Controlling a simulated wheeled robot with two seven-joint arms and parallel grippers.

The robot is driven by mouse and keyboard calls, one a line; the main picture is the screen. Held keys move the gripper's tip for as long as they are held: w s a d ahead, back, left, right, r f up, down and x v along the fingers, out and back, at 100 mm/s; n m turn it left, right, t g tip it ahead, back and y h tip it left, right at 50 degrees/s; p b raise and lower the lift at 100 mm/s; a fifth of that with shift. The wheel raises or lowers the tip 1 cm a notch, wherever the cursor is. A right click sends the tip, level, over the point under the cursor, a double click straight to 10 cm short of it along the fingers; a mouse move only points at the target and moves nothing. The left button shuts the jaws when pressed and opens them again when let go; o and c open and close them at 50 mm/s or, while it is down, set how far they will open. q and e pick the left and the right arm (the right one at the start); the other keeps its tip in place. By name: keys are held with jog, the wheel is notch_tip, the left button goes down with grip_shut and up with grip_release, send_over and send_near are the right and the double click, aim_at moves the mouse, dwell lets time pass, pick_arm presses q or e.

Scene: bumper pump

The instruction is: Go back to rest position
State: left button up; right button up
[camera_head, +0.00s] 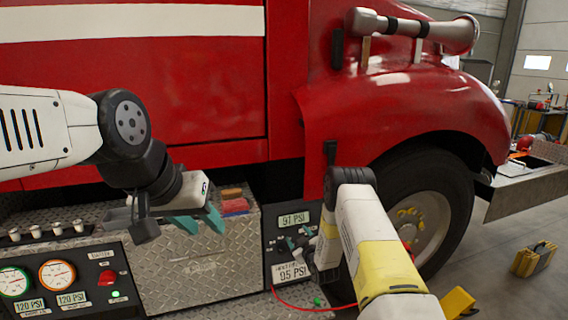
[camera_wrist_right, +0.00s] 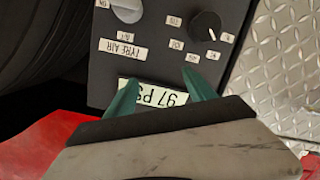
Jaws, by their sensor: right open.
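My left gripper (camera_head: 198,222) is at the left of the head view, in front of the diamond-plate box of a red fire truck (camera_head: 180,85). Its teal fingers are apart, with nothing seen between them. My right arm comes in from the lower right, and its gripper is mostly hidden in the head view beside a dark tyre-air panel (camera_head: 283,240). In the right wrist view, my right gripper (camera_wrist_right: 160,92) is open and empty. Its teal fingertips point at the panel (camera_wrist_right: 165,65), near the 97 PSI display (camera_wrist_right: 165,92); contact cannot be told.
A gauge panel (camera_head: 85,255) with two gauges and a red knob is at lower left. The truck's front wheel (camera_head: 425,215) is behind my right arm. A red hose (camera_head: 300,306) runs low in front. A yellow case (camera_head: 534,259) stands on the floor at right.

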jog(key=s+d+r+m+g+h, duration=0.1)
jog(key=s+d+r+m+g, duration=0.15)
jog(key=r, duration=0.95)
jog(key=s+d+r+m+g+h, duration=0.1)
jog(key=d+r, duration=0.3)
jog(key=r, duration=0.9)
jog(key=s+d+r+m+g, duration=0.2)
jog(key=s+r, duration=0.8)
jog(key=s, duration=0.3)
jog(key=s+r+m+g, duration=0.1)
jog(key=s+g, duration=0.1)
jog(key=s, duration=1.3)
jog(key=s+r+m+g, duration=0.1)
jog(key=s+r, duration=0.1)
jog(key=s, duration=1.3)
jog(key=shift+r+m+g, duration=0.25)
jog(key=shift+m+g, duration=0.1)
